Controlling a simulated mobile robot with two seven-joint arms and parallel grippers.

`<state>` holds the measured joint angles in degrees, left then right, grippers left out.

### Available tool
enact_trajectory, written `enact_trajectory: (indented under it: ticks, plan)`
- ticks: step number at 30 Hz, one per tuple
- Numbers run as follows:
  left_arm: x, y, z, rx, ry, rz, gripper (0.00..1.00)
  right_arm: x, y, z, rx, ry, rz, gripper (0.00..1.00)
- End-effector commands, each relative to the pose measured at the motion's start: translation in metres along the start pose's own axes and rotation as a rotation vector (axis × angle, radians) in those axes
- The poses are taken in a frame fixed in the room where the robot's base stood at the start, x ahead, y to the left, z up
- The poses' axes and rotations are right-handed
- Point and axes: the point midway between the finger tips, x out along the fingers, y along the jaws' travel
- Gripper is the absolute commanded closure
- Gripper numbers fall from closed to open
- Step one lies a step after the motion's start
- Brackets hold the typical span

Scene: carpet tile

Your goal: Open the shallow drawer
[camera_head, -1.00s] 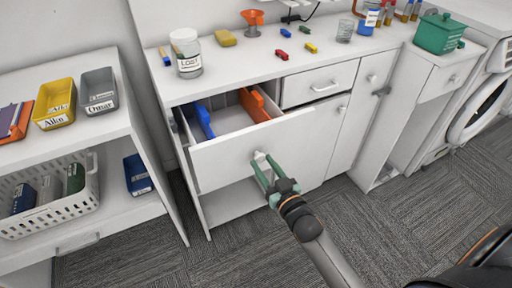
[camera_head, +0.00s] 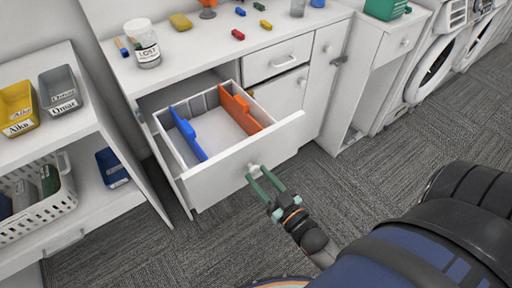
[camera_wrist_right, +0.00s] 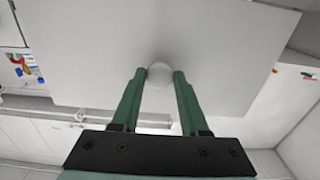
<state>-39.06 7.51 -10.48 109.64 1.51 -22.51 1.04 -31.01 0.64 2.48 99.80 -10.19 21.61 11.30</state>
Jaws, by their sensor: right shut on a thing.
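The white drawer (camera_head: 250,158) stands pulled well out of the white cabinet, with its inside in plain view. It holds a blue divider (camera_head: 188,134) and an orange divider (camera_head: 240,110), with bare floor between them. My right gripper (camera_head: 262,178) is at the middle of the drawer's front and is shut on its round white knob (camera_head: 253,168). In the right wrist view the knob (camera_wrist_right: 160,73) sits between the two green fingertips, against the front panel (camera_wrist_right: 215,45). My left gripper is not in view.
A labelled jar (camera_head: 143,46) and small blocks stand on the counter. A shelf with a yellow bin (camera_head: 17,105) and a white basket (camera_head: 42,200) is at left. Carpet (camera_head: 350,195) in front is clear.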

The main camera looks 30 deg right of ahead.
Motion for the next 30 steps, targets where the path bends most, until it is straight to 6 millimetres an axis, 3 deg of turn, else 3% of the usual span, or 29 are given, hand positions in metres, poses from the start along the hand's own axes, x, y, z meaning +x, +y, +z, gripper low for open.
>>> enact_trajectory:
  ticks: [13, 14, 15, 21, 30]
  plan:
    - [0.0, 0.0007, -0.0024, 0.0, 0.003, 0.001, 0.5, -0.0038, -0.0001, 0.0016, 0.001, -0.003, 0.0, 1.0]
    - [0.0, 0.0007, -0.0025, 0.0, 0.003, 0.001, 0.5, -0.0038, -0.0001, 0.0017, 0.001, -0.003, 0.0, 0.55]
    - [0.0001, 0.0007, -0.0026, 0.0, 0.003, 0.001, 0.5, -0.0038, -0.0001, 0.0017, 0.001, -0.004, 0.0, 0.5]
    - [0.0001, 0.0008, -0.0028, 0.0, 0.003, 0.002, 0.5, -0.0031, 0.0, 0.0009, 0.001, -0.002, 0.0, 0.28]
    - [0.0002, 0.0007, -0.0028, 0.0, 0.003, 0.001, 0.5, -0.0047, 0.0, 0.0006, 0.0, -0.001, 0.0, 0.27]
